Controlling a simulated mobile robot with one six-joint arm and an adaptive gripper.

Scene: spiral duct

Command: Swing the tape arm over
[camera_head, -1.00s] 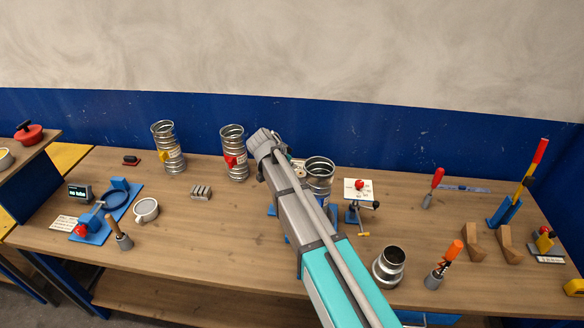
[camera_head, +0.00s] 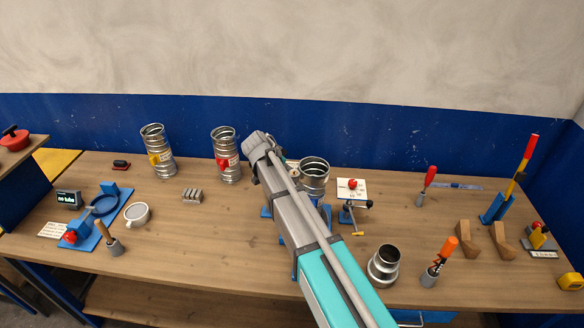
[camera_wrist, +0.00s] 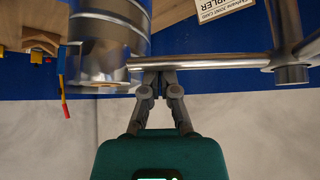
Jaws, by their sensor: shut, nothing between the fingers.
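In the wrist view a grey metal bar (camera_wrist: 215,61), which looks like the tape arm, runs sideways from a round pivot post (camera_wrist: 290,72). Its left end reaches a shiny metal duct (camera_wrist: 105,45). My gripper (camera_wrist: 155,73) is shut and empty, its fingertips right at the bar near the duct; whether they touch it I cannot tell. In the head view the duct (camera_head: 314,176) stands upright behind my arm, which hides my gripper and most of the bar.
A small clamp stand with a crank (camera_head: 354,212) is right of the duct. A metal reducer (camera_head: 384,266) stands in front. Two spiral ducts (camera_head: 157,152) (camera_head: 226,155) stand at the back left. An orange-handled tool (camera_head: 440,258) and wooden blocks (camera_head: 483,238) are to the right.

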